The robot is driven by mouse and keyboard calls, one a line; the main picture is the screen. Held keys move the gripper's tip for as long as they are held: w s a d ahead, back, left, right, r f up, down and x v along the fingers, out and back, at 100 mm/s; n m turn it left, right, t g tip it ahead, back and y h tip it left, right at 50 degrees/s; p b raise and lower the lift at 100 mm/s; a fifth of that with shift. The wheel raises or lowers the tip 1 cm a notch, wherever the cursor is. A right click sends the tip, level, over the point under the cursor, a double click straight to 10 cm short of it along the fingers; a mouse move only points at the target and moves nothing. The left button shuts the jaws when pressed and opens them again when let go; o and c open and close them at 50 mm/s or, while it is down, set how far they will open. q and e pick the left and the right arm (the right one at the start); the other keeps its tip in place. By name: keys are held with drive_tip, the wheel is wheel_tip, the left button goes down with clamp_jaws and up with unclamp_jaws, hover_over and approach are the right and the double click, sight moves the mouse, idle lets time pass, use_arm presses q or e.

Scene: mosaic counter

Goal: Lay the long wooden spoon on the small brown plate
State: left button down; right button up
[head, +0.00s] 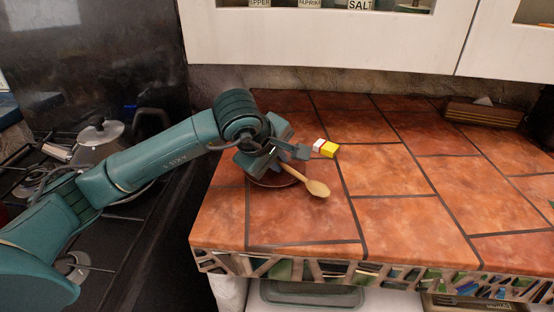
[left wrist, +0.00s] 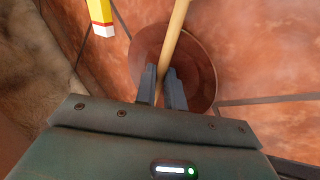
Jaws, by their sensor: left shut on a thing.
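The long wooden spoon (head: 318,188) has its pale bowl toward the front right in the head view. Its handle (left wrist: 175,32) crosses over the small brown plate (left wrist: 205,72) in the left wrist view. My left gripper (left wrist: 162,80) is shut on the handle, one finger on each side, above the plate. In the head view the plate (head: 272,181) lies on the counter, mostly hidden by my left gripper (head: 287,160). The spoon's bowl reaches past the plate's right edge. I cannot tell whether the spoon touches the plate. My right gripper is not in view.
A small yellow, white and red box (head: 326,148) lies close to the right of my left gripper. A brown wooden box (head: 483,113) stands at the back right. The tiled counter (head: 405,220) is clear on the right. A stove with a pot (head: 100,137) is at left.

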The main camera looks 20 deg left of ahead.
use_arm(q)
drive_tip(key=shift+f, duration=0.25)
drive_tip(key=c, duration=2)
unclamp_jaws()
drive_tip(key=shift+o, duration=2.5)
drive_tip(key=shift+r+p, duration=0.5)
drive_tip(key=shift+p, duration=0.1)
drive_tip(key=v, duration=1.2)
